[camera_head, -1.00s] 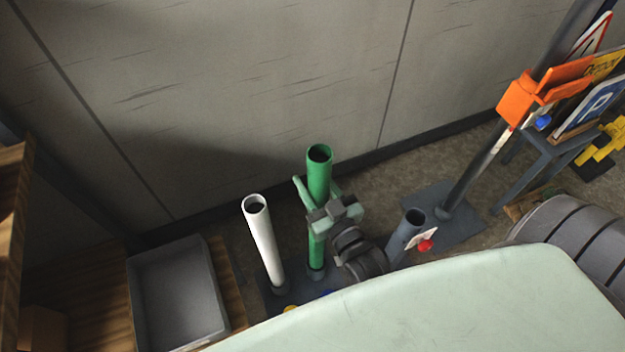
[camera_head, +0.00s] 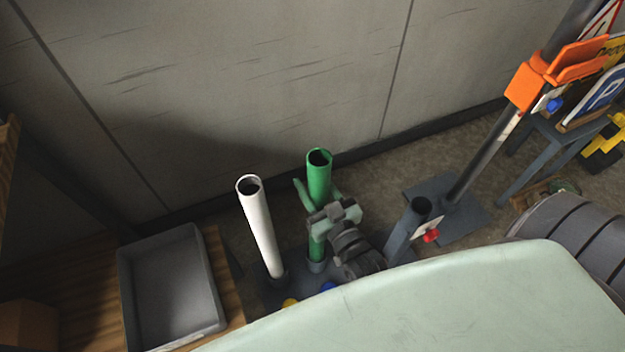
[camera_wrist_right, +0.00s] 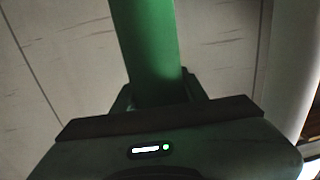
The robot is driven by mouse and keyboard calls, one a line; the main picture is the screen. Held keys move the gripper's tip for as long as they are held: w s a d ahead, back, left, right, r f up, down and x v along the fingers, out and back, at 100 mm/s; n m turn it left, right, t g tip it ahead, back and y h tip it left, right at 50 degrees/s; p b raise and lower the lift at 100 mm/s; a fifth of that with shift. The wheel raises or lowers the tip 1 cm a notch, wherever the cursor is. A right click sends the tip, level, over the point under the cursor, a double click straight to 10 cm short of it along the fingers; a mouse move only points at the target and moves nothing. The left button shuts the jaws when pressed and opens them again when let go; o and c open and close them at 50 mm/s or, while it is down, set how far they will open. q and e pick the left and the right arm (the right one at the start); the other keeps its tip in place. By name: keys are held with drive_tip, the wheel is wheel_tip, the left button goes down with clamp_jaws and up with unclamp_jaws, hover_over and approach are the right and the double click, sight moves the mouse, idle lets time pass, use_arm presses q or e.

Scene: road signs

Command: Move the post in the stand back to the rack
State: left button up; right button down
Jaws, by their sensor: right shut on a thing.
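A green post (camera_head: 319,180) stands upright, its lower end at a collar on a dark base plate (camera_head: 300,290). My right gripper (camera_head: 320,212) is shut around the green post partway down. The right wrist view also shows the green post (camera_wrist_right: 148,45) rising from between the fingers. A white post (camera_head: 260,230) stands to its left on the same base. A short grey tube (camera_head: 405,230) with a white card and red knob is to the right; its top looks empty and its foot is hidden by my body. My left gripper is out of view.
A grey tray (camera_head: 172,290) lies on wooden boards at the left. A grey pole (camera_head: 490,150) with an orange clamp (camera_head: 530,83) stands at the right, near a parking sign (camera_head: 598,100) on a small table. The wall is close behind the posts.

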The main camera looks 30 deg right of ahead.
sight(323, 203)
drive_tip(key=shift+f, duration=0.3)
idle(0.5)
drive_tip(key=c, duration=0.8)
unclamp_jaws()
drive_tip(key=shift+c, duration=0.2)
drive_tip(key=shift+o, duration=0.7)
drive_tip(key=s, duration=0.8)
drive_tip(key=shift+b, duration=0.4)
drive_tip(key=shift+f, duration=0.1)
